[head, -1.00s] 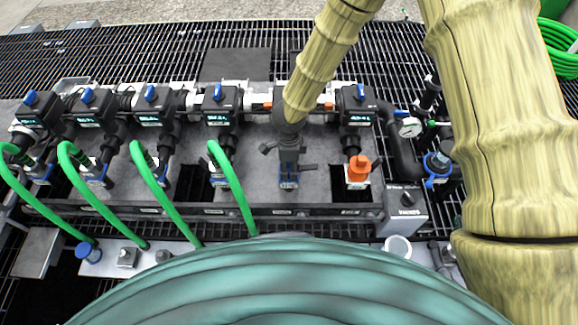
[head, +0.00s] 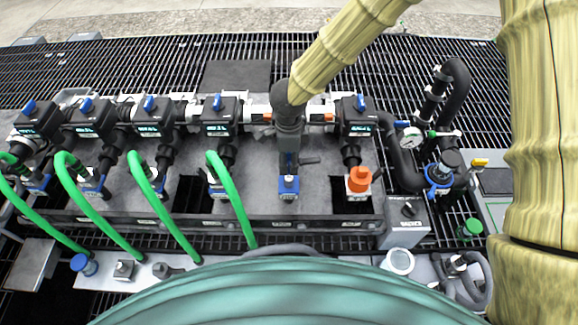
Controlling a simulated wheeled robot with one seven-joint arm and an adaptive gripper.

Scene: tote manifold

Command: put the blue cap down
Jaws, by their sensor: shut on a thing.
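My gripper (head: 288,165) is dark, points down, and is at the fifth outlet from the left of the manifold. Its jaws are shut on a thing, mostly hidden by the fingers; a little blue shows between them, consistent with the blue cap. Just below the fingertips is a blue fitting (head: 289,186) with a pale label. I cannot tell whether the held thing touches it. Another blue cap-like piece (head: 84,264) stands on the pale front shelf (head: 205,279) at the left.
Green hoses (head: 232,200) run from the four left outlets. An orange cap (head: 359,180) is on the outlet right of my gripper. A gauge (head: 411,139), black pipes and a grey box (head: 405,222) stand to the right. A white ring (head: 399,261) sits at front right.

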